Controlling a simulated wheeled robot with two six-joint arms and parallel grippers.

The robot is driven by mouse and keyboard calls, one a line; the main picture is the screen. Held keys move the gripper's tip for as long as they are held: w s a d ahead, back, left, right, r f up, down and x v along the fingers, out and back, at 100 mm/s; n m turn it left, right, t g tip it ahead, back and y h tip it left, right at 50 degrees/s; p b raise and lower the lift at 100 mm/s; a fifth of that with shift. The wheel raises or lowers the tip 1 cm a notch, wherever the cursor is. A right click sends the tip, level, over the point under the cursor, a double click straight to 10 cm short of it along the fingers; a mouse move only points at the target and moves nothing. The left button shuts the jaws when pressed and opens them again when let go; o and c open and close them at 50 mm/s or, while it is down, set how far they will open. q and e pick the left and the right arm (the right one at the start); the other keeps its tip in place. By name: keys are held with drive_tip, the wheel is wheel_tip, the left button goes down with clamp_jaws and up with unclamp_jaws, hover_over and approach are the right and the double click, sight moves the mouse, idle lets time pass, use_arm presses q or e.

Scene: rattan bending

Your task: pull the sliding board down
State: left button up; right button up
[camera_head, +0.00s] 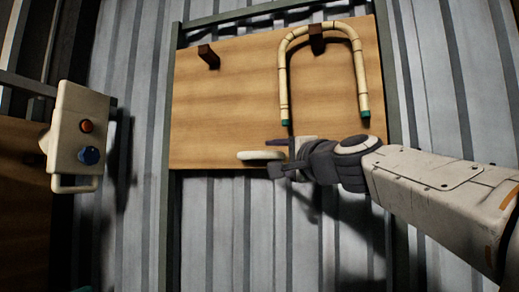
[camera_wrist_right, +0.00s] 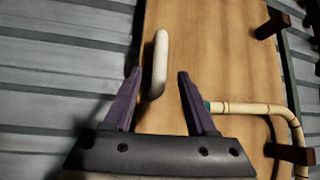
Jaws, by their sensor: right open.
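The sliding board (camera_head: 225,110) is a wooden panel set between dark upright rails on the wall. Its pale rounded handle (camera_head: 255,155) sticks out near the board's lower edge. My right gripper (camera_head: 281,156) is at the handle's right end, its arm coming in from the right. In the right wrist view, the handle (camera_wrist_right: 160,58) shows between and beyond the two open purple fingers (camera_wrist_right: 158,75), with a gap on both sides. I cannot tell how far the handle reaches in between the fingers. My left gripper is not in view.
A bent rattan cane (camera_head: 283,75) hangs in a U-shape over a dark peg (camera_head: 316,40) on the board. Another peg (camera_head: 208,56) sits at upper left. A control box (camera_head: 78,137) with red and blue knobs stands at left. The wall below the board is clear.

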sight(263, 154)
drive_tip(key=p+x, duration=0.2)
drive_tip(key=x, duration=0.3)
drive_tip(key=shift+w+a+r, duration=0.2)
drive_tip(key=shift+w, duration=0.15)
drive_tip(key=shift+w+a+p, duration=0.25)
drive_tip(key=shift+w+p, duration=0.1)
drive_tip(key=shift+w, duration=0.1)
clamp_jaws()
idle(0.7)
